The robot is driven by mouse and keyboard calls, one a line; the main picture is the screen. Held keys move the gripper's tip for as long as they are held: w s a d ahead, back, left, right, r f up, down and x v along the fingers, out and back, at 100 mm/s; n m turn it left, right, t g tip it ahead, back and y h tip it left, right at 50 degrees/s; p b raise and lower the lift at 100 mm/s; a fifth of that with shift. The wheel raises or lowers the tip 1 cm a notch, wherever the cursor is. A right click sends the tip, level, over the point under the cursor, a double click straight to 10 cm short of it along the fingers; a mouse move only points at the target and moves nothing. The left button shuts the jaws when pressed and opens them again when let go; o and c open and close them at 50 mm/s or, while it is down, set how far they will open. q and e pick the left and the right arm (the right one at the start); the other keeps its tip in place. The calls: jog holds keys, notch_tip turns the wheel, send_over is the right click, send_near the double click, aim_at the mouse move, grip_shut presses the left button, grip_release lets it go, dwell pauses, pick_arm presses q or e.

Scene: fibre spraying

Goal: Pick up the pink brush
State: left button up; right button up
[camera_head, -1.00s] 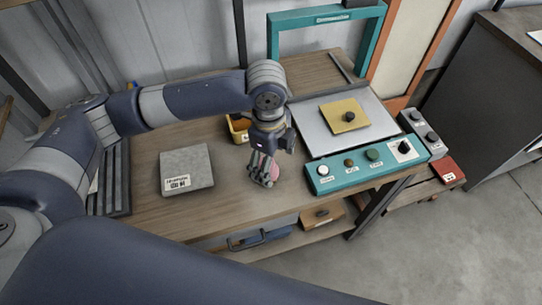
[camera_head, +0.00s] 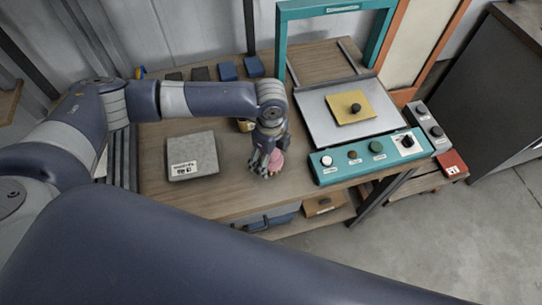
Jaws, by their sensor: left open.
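The pink brush (camera_head: 277,160) is on the wooden workbench, left of the teal control panel. Only its rounded pink part shows; the rest is hidden behind my gripper. My left gripper (camera_head: 265,170) points down right at the brush, with its fingers in front of and beside it. The fingers are open, and I cannot tell whether they touch the brush. My right gripper is not in view.
A grey labelled block (camera_head: 192,156) lies left on the workbench (camera_head: 225,195). A teal-framed press with a control panel (camera_head: 370,157) and a yellow plate (camera_head: 350,108) stands right. A yellow container (camera_head: 245,126) is partly hidden behind my arm. Dark and blue blocks (camera_head: 228,71) line the back.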

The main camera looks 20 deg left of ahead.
pick_arm(q)
jog(key=shift+f, duration=0.4)
jog(key=shift+c, duration=0.6)
jog(key=c, duration=1)
jog(key=shift+c, duration=0.2)
jog(key=shift+r+b, duration=0.35)
jog(key=shift+r, duration=0.25)
jog(key=shift+s+r+b, duration=0.2)
jog(key=shift+r+b, duration=0.05)
jog(key=shift+r, duration=0.3)
jog(key=shift+s+r+b, duration=0.15)
jog(key=shift+r+b, duration=0.05)
jog(key=shift+r, duration=0.35)
jog(key=s+r+b, duration=0.1)
jog(key=s+b, duration=0.1)
jog(key=s, duration=1.3)
jog(key=shift+s+d+r+b, duration=0.15)
jog(key=shift+d+r+b, duration=0.15)
jog(key=shift+d+b, duration=0.1)
